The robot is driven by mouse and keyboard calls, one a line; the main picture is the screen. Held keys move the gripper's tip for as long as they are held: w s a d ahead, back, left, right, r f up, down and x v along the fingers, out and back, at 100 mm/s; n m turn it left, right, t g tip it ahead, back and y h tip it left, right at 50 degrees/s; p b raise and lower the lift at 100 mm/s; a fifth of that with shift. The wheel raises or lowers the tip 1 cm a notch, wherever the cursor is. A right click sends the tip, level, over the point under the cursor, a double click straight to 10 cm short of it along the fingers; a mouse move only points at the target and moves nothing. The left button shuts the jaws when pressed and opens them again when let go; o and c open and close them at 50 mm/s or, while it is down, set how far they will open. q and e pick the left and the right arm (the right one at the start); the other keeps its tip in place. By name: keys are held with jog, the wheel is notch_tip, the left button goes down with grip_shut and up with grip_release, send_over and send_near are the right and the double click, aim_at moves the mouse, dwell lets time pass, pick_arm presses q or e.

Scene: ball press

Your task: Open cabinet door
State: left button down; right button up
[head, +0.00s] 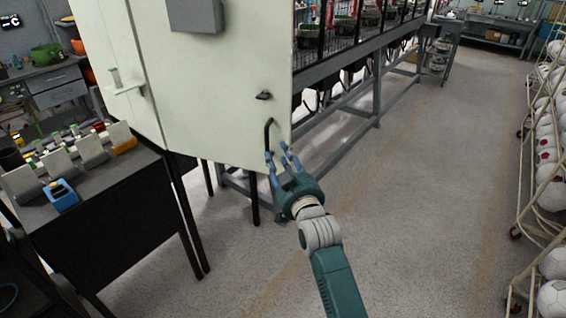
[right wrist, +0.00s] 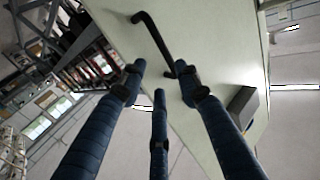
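The pale green-white cabinet (head: 205,95) stands at the upper middle of the head view. The door face toward me looks shut. A black bar handle (head: 268,132) is near its lower right corner, with a small black latch (head: 263,96) above. My right gripper (head: 282,155) is just below and beside the handle, its blue fingers spread. In the right wrist view the handle (right wrist: 155,38) lies beyond the open fingertips (right wrist: 161,78), its lower end near the gap between them. I cannot tell whether a finger touches it. My left gripper is not in view.
A dark table (head: 110,210) with several small bins stands at left, close to the cabinet. A long metal rack (head: 345,60) runs back behind the cabinet. Racks of balls (head: 550,150) line the right side. The floor (head: 430,180) between is clear.

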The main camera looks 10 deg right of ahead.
jog(key=shift+s+d, duration=0.1)
jog(key=shift+s, duration=1.15)
